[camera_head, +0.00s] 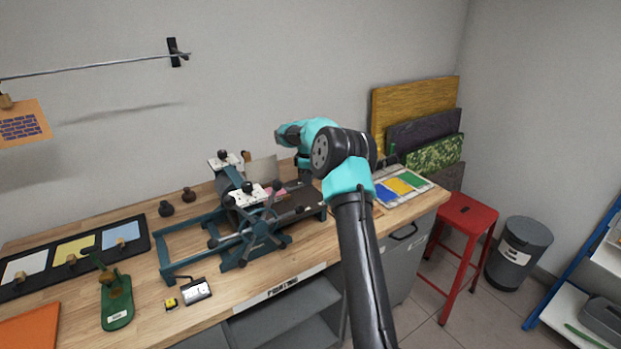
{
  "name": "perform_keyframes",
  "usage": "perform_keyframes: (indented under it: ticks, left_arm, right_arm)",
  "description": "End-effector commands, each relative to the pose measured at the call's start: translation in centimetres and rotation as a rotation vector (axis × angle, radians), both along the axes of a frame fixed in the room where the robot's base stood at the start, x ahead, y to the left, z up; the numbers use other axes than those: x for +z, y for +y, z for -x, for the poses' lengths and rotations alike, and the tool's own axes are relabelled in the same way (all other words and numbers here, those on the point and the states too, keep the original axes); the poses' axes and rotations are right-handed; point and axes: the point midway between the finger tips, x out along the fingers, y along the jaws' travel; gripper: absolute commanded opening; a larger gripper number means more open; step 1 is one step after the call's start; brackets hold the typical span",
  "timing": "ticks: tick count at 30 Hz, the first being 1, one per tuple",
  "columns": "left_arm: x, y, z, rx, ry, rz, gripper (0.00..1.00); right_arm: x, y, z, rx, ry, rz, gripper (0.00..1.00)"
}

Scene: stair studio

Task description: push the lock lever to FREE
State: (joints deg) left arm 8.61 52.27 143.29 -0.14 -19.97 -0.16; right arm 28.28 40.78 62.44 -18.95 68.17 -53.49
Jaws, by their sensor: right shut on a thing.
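A blue-green press (250,236) with a metal frame, black knobs and white plates stands on the wooden bench. No lock lever or FREE mark can be told apart at this size. My right arm, black and turquoise, rises from the bottom of the picture and bends over the press's right side. My right gripper (304,176) points down there, shut on a part of the press at its back right. The arm's wrist partly hides the fingers and what they hold. My left gripper is not in view.
A colour card board (404,187) lies right. A red stool (463,217) and a bin (519,252) stand beyond.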

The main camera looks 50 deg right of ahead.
Motion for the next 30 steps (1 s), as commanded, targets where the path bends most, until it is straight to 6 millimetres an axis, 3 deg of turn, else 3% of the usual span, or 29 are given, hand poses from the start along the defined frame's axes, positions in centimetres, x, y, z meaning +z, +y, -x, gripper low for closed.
perform_keyframes:
  ticks: [2,3,10,22,30]
  left_arm:
    - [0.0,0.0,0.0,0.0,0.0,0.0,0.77]
    - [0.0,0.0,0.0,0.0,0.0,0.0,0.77]
    - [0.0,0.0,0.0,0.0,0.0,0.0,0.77]
    - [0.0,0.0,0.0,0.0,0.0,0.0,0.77]
    - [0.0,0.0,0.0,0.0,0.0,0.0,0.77]
  right_arm:
    - [0.0,0.0,-0.1,0.0,-0.002,0.002,0.0]
    - [0.0,0.0,-0.1,0.0,-0.002,0.002,0.24]
    - [0.0,0.0,0.0,-0.001,-0.002,0.001,0.46]
    - [0.8,0.0,0.0,-0.001,-0.002,0.002,0.46]
    - [4.6,-0.1,-0.1,-0.001,-0.004,0.002,0.46]
